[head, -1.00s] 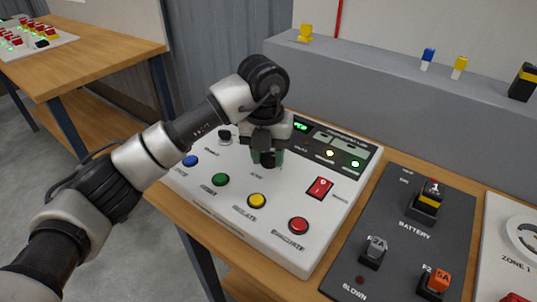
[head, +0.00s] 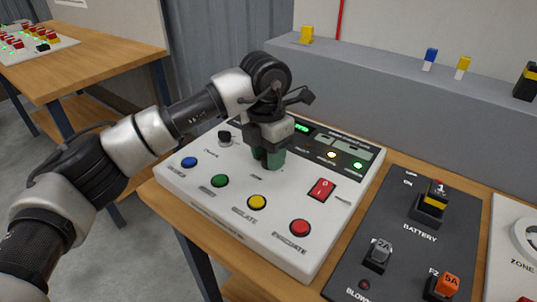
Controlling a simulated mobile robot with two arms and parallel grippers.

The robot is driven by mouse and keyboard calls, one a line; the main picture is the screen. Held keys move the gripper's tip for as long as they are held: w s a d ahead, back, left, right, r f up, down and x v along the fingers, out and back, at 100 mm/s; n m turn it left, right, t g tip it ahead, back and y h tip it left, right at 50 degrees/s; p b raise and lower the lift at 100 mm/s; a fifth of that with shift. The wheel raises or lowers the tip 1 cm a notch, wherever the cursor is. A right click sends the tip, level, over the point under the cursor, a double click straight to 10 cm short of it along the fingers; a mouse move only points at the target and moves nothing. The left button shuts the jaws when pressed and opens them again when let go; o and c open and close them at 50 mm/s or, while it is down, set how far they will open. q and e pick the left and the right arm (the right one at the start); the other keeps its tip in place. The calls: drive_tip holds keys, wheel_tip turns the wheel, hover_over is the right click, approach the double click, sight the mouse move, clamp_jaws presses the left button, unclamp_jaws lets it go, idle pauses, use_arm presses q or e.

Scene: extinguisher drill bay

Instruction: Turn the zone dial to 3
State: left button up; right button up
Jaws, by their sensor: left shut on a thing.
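My left gripper (head: 268,163) points down onto the white control panel (head: 215,203), with its green fingers closed at the panel's middle. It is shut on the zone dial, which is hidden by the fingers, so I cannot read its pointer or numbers. A small dark label sits on the panel just in front of the fingers. My right gripper is not in view.
Blue (head: 189,162), green (head: 220,181), yellow (head: 257,202) and red (head: 300,228) buttons line the panel's front. A red rocker switch (head: 321,189) is to the right, and a black knob (head: 225,137) to the left. A dark battery panel (head: 398,225) stands beside it.

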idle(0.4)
use_arm(q)
drive_tip(key=o, duration=0.9)
drive_tip(key=shift+r, duration=0.1)
